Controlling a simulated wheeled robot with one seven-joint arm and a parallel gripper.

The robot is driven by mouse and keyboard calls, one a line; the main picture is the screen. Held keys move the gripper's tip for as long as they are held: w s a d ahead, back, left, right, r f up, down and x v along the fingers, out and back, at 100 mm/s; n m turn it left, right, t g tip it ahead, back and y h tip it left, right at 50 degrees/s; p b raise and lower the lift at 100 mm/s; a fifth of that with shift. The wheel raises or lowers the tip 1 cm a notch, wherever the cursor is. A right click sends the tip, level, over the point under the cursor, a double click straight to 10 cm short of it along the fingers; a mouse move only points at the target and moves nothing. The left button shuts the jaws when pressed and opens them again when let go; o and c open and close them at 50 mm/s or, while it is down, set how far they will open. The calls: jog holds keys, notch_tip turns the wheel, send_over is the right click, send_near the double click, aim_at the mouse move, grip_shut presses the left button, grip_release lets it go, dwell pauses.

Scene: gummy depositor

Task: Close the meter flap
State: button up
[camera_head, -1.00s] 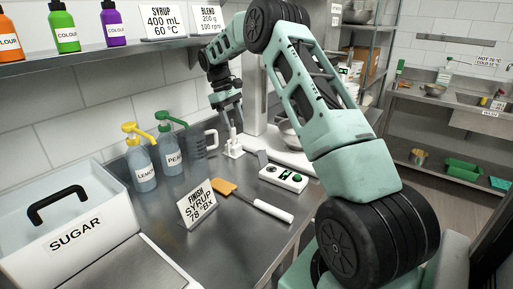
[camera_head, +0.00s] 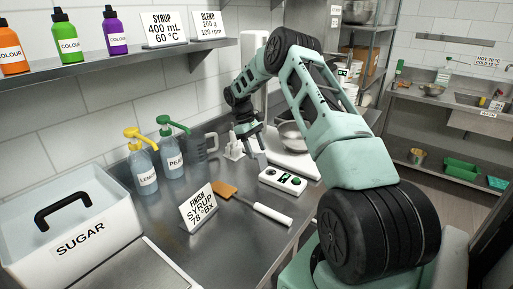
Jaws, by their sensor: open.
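The meter looks to be the small white box (camera_head: 283,181) with dark and green round spots on its top, lying on the steel counter. A small grey plate at its back left corner, apparently the flap, stands raised and is partly hidden by my gripper. My gripper (camera_head: 253,148) is open and empty, pointing down just behind and left of the box. The picture is too small to tell whether a finger touches the flap.
A small white stand (camera_head: 233,151) is just left of my gripper, near a clear jug (camera_head: 208,145). Pump bottles (camera_head: 143,168), a sugar bin (camera_head: 75,225) and a bowl (camera_head: 292,136) are around.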

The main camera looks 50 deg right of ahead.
jog(key=shift+s+f, duration=0.2)
jog(key=shift+f, duration=0.35)
